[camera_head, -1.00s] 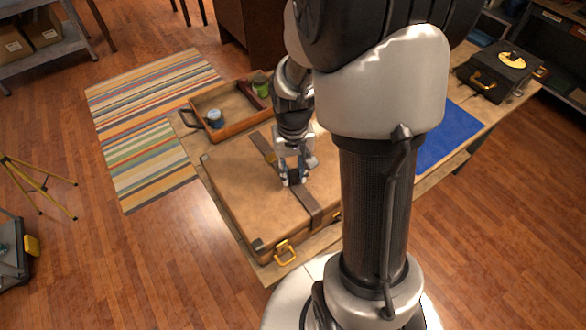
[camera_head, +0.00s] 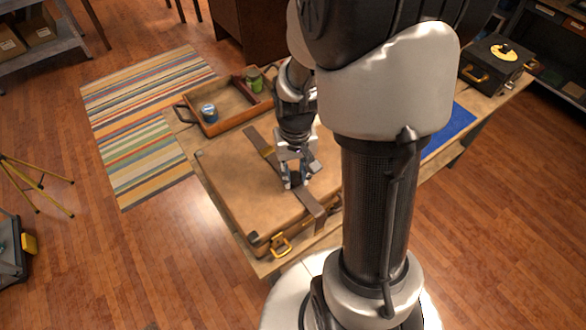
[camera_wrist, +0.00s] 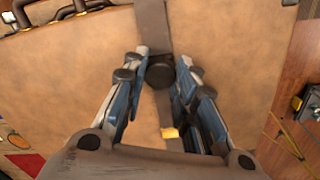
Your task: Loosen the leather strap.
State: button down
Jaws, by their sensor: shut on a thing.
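A tan suitcase (camera_head: 240,190) with dark corners lies shut on the table. A dark brown leather strap (camera_head: 309,206) runs across its lid and over its near edge; it also shows in the wrist view (camera_wrist: 151,22). A brass piece (camera_head: 266,151) sits on the strap, and a brass piece also shows in the wrist view (camera_wrist: 170,133). A round dark knob (camera_wrist: 160,72) stands on the strap. My gripper (camera_head: 295,185) points down at the lid, its fingertips closed on either side of the knob. The fingers hide part of the strap.
A blue mat (camera_head: 447,133) and a black record player (camera_head: 490,72) lie to the right.

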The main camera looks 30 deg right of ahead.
jog(key=c, duration=1.2)
grip_release()
jog(key=shift+c, duration=0.2)
notch_tip(320, 180, up, 12)
